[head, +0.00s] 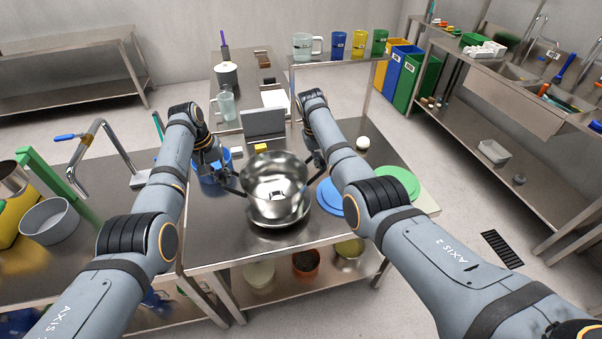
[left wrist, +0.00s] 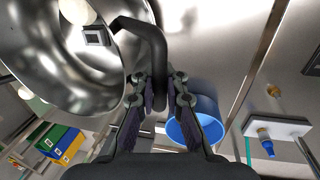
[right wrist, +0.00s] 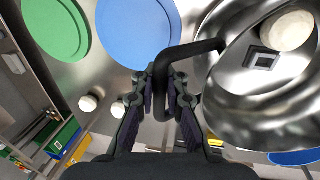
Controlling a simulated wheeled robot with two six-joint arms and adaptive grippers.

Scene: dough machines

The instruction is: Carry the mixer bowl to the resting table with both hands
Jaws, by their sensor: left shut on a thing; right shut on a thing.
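The mixer bowl (head: 275,170) is shiny steel with dark side handles. It is over the front middle of the steel table (head: 212,232), looking roughly upright. A round metal rim (head: 282,220) shows below it; I cannot tell whether they touch. My left gripper (head: 228,182) is shut on the left handle, and the handle (left wrist: 152,35) passes between its fingers in the left wrist view. My right gripper (head: 318,163) is shut on the right handle (right wrist: 200,48). A pale round shape and a dark square show inside the bowl. I cannot tell which surface is the resting table.
A blue disc (head: 328,196) and green disc (head: 402,180) lie right of the bowl, partly behind my right arm. A blue bowl (head: 208,178) is close by my left gripper. A grey panel (head: 263,124) stands behind. A side counter with a grey pan (head: 48,221) is at left.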

